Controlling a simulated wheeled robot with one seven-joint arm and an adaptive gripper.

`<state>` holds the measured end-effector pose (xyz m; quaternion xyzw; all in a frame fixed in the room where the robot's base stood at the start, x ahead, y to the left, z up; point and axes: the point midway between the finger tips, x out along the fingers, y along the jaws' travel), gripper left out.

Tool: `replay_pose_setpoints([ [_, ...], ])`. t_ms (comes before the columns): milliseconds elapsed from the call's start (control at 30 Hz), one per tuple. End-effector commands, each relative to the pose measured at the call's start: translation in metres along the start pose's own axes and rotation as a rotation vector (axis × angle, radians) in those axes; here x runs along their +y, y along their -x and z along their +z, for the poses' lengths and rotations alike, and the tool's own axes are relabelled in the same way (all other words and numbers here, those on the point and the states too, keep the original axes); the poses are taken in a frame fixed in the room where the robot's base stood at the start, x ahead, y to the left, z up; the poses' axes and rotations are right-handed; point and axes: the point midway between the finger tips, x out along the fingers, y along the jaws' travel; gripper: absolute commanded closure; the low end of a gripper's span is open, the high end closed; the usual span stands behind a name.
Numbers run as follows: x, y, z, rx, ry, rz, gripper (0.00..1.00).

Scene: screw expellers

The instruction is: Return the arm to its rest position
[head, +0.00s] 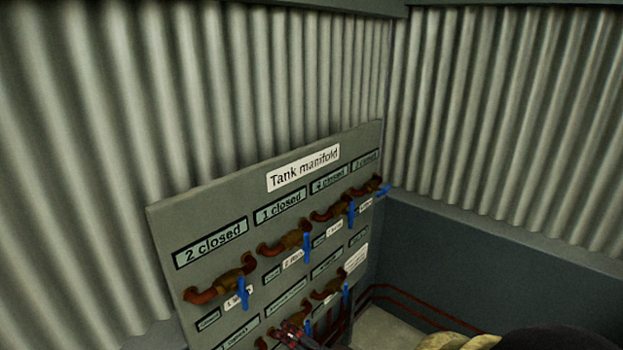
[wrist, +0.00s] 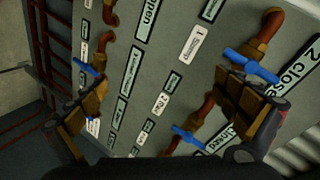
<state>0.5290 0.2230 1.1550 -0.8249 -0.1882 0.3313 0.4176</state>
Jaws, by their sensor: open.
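My gripper (wrist: 165,90) is open in the wrist view, with its two brown-padded fingers spread wide and nothing held between them. It faces the grey tank manifold panel (head: 165,225), which appears turned sideways in the wrist view (wrist: 175,75). The right finger overlaps a blue valve handle (wrist: 250,65) in the picture; I cannot tell whether they touch. Another blue handle (wrist: 188,136) shows between the fingers, lower down. The left finger overlaps a pipe near a further blue handle (wrist: 90,70). In the head view, the lower part of the panel is cut off.
The panel carries several brown pipes with blue handles (head: 243,293) and labels such as "2 closed" (head: 211,243). Corrugated walls (head: 90,150) stand behind and to the right. Red pipes (head: 400,298) run low along the dark wall (head: 450,255). Bare floor (head: 385,328) shows beside the panel.

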Motion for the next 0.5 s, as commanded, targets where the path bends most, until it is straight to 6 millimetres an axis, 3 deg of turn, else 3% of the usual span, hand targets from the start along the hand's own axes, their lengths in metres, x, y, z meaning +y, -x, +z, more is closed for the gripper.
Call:
replay_pose_setpoints([
  [100,0.044,0.014,-0.007,-0.016,0.176,0.215,0.00],
  [233,0.085,0.045,-0.017,-0.072,0.345,0.433,0.00],
  [400,0.118,0.105,-0.024,-0.198,0.496,0.669,0.00],
  [500,0.126,0.147,-0.021,-0.295,0.550,0.767,0.00],
])
